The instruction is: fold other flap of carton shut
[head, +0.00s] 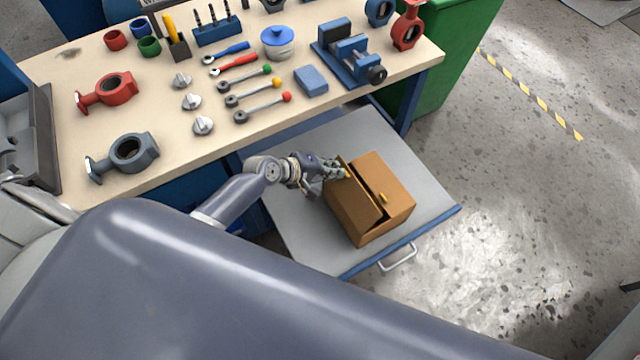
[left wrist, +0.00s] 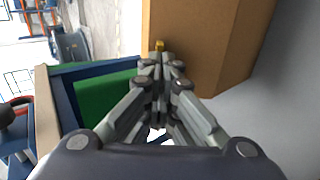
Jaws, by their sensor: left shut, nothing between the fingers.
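The brown cardboard carton (head: 390,214) sits on the pulled-out grey drawer. My right gripper is not in view.
The grey drawer (head: 290,215) has a front handle (head: 398,257) and free room around the carton. The workbench (head: 180,130) behind holds valves, wrenches, a blue vise (head: 348,50) and small parts. A green bin (head: 450,60) stands at the right.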

